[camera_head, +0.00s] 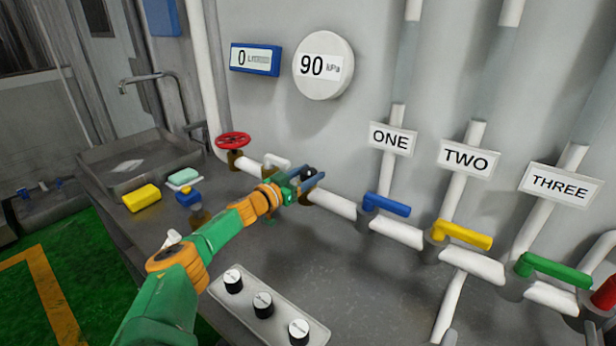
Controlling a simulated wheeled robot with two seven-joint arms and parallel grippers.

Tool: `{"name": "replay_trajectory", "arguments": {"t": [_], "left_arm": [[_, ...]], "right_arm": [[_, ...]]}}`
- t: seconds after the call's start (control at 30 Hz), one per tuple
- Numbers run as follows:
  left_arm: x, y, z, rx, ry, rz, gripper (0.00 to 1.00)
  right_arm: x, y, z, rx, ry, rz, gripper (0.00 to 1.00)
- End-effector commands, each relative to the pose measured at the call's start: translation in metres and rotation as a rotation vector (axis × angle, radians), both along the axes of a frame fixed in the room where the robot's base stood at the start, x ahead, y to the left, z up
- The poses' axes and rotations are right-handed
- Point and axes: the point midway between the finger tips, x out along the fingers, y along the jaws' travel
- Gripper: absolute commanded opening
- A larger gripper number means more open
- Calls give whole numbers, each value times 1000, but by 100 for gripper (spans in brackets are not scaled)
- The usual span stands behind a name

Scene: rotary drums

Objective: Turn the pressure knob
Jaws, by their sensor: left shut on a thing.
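My left gripper (308,182) reaches in from the lower left to the white pipe along the wall. It is shut on a small fitting on that pipe, below the round gauge. The gripper hides most of this fitting, so its shape and whether it is the pressure knob are unclear. The round white gauge (323,67) on the wall reads 90 kPa. Three black knobs with white tops stand on a grey panel in front: left (233,281), middle (263,305) and right (299,331). Their labels are too small to read. My right gripper is not in view.
A blue display (254,60) reads 0. A red wheel valve (233,140) stands left of my gripper. Blue (387,205), yellow (462,235) and green (553,269) levers line the pipe to the right. A sink (124,165) and yellow sponge (141,198) are at left.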

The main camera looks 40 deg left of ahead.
Motion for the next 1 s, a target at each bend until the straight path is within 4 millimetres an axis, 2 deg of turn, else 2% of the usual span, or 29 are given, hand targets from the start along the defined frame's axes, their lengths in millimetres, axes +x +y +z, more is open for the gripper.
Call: {"name": "replay_trajectory", "arguments": {"t": [0.2,0.23,0.33,0.67,1.0], "left_arm": [[0,0,0,-1,1,1,3],[0,0,0,-1,1,1,61],[0,0,0,0,1,1,88],[-1,0,-1,0,1,1,89],[-34,0,-3,-2,6,1,89]], "right_arm": [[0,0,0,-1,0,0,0],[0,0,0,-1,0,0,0],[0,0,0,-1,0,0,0],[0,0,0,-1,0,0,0],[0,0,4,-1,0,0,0]]}}
